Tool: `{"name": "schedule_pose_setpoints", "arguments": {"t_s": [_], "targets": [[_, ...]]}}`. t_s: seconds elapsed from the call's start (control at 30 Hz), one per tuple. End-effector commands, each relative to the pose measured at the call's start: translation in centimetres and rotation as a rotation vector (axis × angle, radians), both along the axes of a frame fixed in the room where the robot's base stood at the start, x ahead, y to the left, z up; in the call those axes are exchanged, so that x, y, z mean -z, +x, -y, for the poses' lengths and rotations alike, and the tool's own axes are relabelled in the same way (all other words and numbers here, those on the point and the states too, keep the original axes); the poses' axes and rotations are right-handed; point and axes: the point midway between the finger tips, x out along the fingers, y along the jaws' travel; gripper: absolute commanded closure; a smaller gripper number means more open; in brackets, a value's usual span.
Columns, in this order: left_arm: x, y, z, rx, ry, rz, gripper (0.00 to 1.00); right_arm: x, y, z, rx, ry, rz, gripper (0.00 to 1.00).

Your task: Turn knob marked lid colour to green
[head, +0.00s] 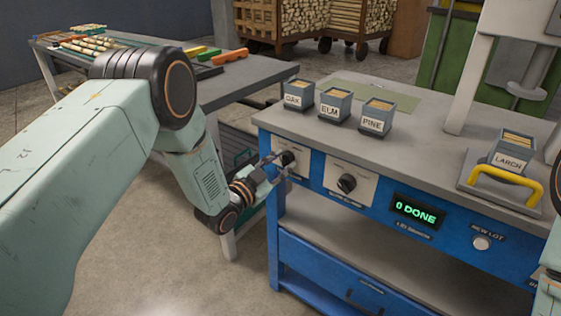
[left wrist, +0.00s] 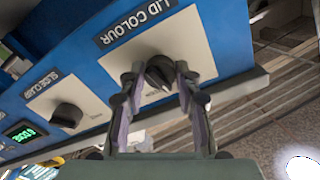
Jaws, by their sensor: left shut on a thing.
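The dark lid colour knob (head: 287,158) sits on a pale plate at the left end of the blue bench front. In the left wrist view the knob (left wrist: 159,70) is below the label LID COLOUR (left wrist: 135,22). My left gripper (head: 277,164) is at the knob, and in the left wrist view its fingers (left wrist: 158,78) are shut on it from both sides. My right gripper is out of view; only a bit of my right arm shows at the right edge.
A second knob (head: 347,183) is to the right of the first, then a display (head: 417,211) reading 0 DONE and a NEW LOT button (head: 481,243). Bins marked OAK (head: 298,95), ELM (head: 334,105), PINE (head: 376,117) and LARCH (head: 512,152) stand on the bench top. A grey table (head: 250,76) stands behind my left arm.

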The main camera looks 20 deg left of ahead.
Motion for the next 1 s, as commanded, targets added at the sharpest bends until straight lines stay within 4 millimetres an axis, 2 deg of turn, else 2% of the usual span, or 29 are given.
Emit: {"name": "schedule_pose_setpoints", "arguments": {"t_s": [0.6, 1.0], "targets": [[-0.3, 0.1, -0.2, -0.002, 0.528, 0.192, 0.99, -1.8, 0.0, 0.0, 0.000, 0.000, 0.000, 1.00], [-0.3, 0.1, -0.2, -0.003, 0.732, 0.266, 0.99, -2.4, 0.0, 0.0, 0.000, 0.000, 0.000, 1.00]]}}
